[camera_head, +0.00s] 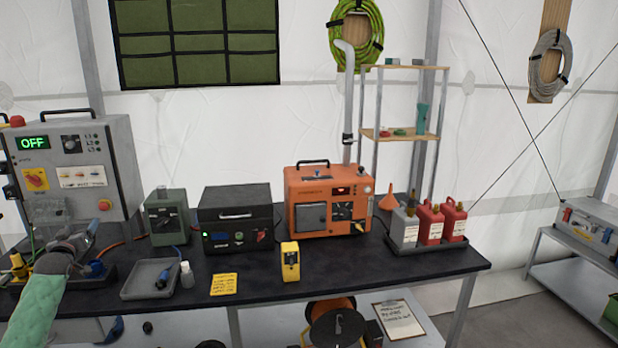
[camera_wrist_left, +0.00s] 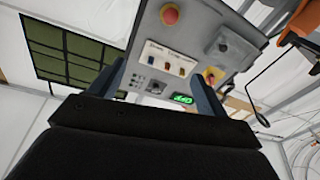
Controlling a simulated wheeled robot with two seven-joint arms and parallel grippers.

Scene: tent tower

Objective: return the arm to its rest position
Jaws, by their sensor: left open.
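My left arm, in a green sleeve (camera_head: 40,312), comes in at the lower left of the head view. It reaches over the left end of the table, in front of the grey control box (camera_head: 90,165). In the left wrist view my left gripper (camera_wrist_left: 160,80) has its two dark fingers apart with nothing between them. The control box (camera_wrist_left: 205,45) appears beyond the fingers, turned in the picture, with its green display. The gripper is apart from the box as far as I can see. My right gripper is not in view.
The black table (camera_head: 350,265) holds a grey tray (camera_head: 137,282), green unit (camera_head: 167,218), black case (camera_head: 237,220), orange generator (camera_head: 325,205), yellow meter (camera_head: 290,262) and red bottles (camera_head: 430,225). Yellow and blue connectors lie by my left arm. The table's front right is clear.

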